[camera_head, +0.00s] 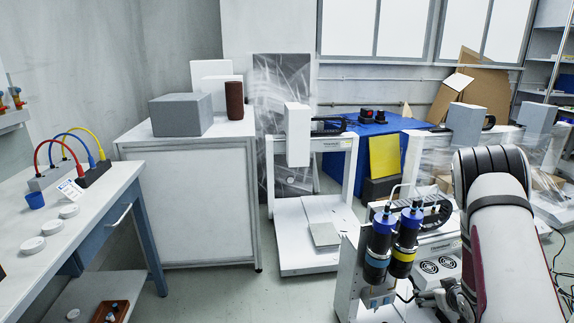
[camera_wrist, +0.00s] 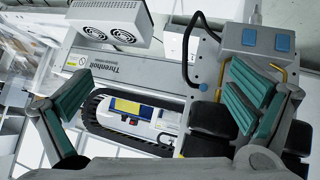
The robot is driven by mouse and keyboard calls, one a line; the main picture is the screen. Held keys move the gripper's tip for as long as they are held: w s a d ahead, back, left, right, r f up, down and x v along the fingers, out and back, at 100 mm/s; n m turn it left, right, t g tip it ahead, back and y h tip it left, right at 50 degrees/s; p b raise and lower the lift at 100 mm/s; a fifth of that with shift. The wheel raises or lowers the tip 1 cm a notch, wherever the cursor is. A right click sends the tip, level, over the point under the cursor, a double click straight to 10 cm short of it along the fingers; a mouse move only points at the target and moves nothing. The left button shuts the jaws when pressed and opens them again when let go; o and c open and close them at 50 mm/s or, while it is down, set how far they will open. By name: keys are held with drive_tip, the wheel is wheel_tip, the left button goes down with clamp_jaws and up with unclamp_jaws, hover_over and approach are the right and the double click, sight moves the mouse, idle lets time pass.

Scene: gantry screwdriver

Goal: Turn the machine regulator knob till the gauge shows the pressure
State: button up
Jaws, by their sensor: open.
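The gantry screwdriver machine (camera_head: 345,275) stands at the lower centre of the head view, with a blue cylinder (camera_head: 378,258) and a yellow-banded cylinder (camera_head: 404,255) on its front. I cannot make out the regulator knob or the gauge in either view.
A white bench (camera_head: 190,205) with a grey box (camera_head: 181,115) stands left of centre. Another gantry machine (camera_head: 305,225) is behind. A side table (camera_head: 85,200) with coloured cables is at far left. Grey floor is free between them. The wrist view shows a grey box with blue squares (camera_wrist: 258,40).

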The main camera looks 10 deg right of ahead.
drive_tip(key=a+r+m+g+h, duration=0.1)
drive_tip(key=a+r, duration=0.2)
drive_tip(key=r, duration=0.5)
drive_tip(key=a+r+m+g, duration=0.1)
drive_tip(key=a+r, duration=0.2)
drive_tip(key=r, duration=0.5)
drive_tip(key=s+a+r+g+y, duration=0.1)
drive_tip(key=s+a+r+g, duration=0.1)
drive_tip(key=s+a+r, duration=0.9)
drive_tip(key=s+a+r+n+g+y, duration=0.1)
drive_tip(key=s+a+r+g, duration=0.3)
drive_tip(key=s, duration=0.6)
drive_tip(key=s+a+r+t+y, duration=0.1)
drive_tip(key=s+a+r, duration=0.1)
drive_tip(key=s+a, duration=0.65)
drive_tip(key=s+a+r+n+g+y, duration=0.15)
drive_tip(key=s+a+r, duration=0.25)
drive_tip(key=s, duration=0.8)
wheel_tip(320, 180, up, 29)
drive_tip(key=d+t+p, duration=0.1)
drive_tip(key=t+p, duration=0.2)
drive_tip(key=p, duration=2.5)
drive_tip(key=shift+m+h, duration=0.35)
drive_tip(key=shift+m, duration=0.1)
drive_tip(key=shift+w+t, duration=0.1)
drive_tip(key=shift+t, duration=0.15)
